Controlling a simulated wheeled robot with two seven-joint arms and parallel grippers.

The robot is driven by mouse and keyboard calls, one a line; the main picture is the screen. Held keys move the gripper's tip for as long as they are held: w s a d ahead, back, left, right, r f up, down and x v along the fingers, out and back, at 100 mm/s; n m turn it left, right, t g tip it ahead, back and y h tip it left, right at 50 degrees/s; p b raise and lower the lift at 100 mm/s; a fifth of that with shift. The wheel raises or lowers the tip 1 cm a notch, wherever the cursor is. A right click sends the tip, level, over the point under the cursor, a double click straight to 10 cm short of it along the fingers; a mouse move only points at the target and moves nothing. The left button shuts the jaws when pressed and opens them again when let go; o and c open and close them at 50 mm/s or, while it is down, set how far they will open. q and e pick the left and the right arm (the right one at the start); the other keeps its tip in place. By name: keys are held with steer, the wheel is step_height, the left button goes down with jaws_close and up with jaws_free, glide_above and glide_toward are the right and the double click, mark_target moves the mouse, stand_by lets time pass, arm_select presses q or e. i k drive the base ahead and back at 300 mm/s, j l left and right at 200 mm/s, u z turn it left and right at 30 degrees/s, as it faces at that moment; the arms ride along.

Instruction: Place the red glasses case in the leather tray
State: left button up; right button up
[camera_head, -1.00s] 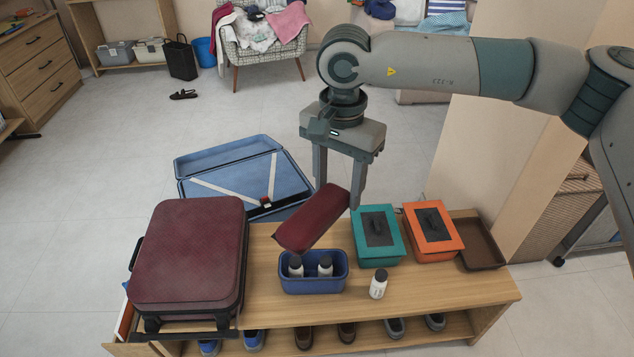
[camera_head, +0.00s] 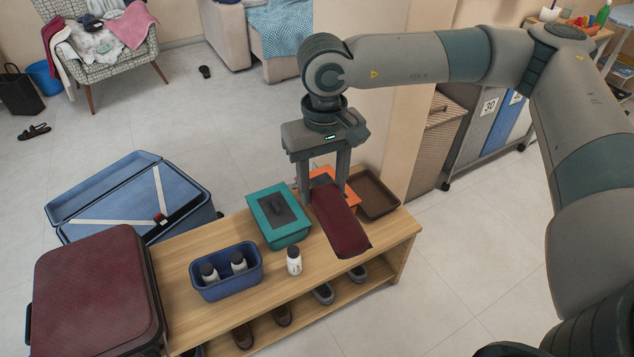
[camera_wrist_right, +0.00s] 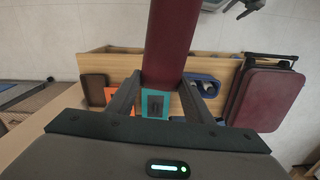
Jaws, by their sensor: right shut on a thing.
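The red glasses case (camera_head: 341,222) is a long dark-red case held above the right part of the wooden bench. My right gripper (camera_head: 324,190) is shut on one end of it, and the case slants down toward the front. In the right wrist view the case (camera_wrist_right: 168,40) sticks out from between the fingers of the gripper (camera_wrist_right: 160,88). The leather tray (camera_head: 379,194) is a brown open tray at the bench's right back end, beside the held case. It looks empty, and it also shows in the right wrist view (camera_wrist_right: 94,88). My left gripper is not in view.
A white bottle (camera_head: 294,261) and a blue bin (camera_head: 227,285) with bottles stand further left. A red suitcase (camera_head: 98,290) fills the left end.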

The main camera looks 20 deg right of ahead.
mark_target(370, 195)
steer(key=i+l+u, duration=0.15)
steer(key=l+u, duration=0.2)
steer(key=l, duration=1.1)
steer(key=l+u, duration=0.35)
steer(key=l, duration=1.05)
steer(key=k, duration=0.05)
